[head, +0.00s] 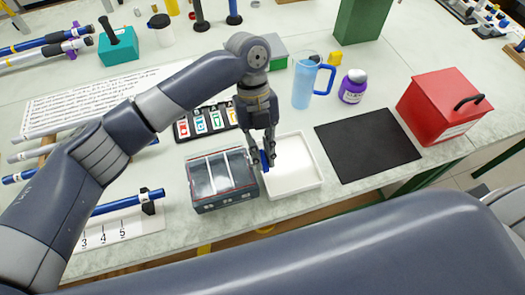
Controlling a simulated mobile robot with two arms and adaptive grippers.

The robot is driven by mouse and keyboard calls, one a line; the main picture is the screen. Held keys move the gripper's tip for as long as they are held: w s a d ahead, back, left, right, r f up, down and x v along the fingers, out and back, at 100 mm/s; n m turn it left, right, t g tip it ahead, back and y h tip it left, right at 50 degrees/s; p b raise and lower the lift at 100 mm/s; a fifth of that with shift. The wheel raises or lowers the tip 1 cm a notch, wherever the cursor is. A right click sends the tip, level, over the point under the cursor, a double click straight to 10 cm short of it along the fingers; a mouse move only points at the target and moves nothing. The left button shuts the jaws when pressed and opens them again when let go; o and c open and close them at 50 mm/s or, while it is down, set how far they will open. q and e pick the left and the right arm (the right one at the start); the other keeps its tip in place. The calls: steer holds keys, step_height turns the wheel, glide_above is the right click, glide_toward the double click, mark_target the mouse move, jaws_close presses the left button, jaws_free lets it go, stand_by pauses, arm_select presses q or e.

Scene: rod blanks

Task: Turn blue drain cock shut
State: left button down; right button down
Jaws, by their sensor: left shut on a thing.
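The blue drain cock (265,160) is a small blue piece at the right side of a dark grey box with a clear, divided top (222,204). My left gripper (264,163) points down over it, and its fingers are shut on the cock. The fingers partly cover the cock, so I cannot tell its turn angle. A white tray (310,187) lies just right of the box, partly behind the gripper. My right gripper is out of view.
A black mat (368,145), a red box with a black handle (440,108), a blue jug (303,82) and a purple jar (352,86) stand to the right. A numbered card (110,245) and blue rod (125,203) lie left. The bench's front edge is close.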

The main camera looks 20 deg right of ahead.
arm_select(q)
steer(key=c, duration=1.6)
jaws_free()
steer(key=shift+r, duration=0.1)
steer(key=v, duration=0.8)
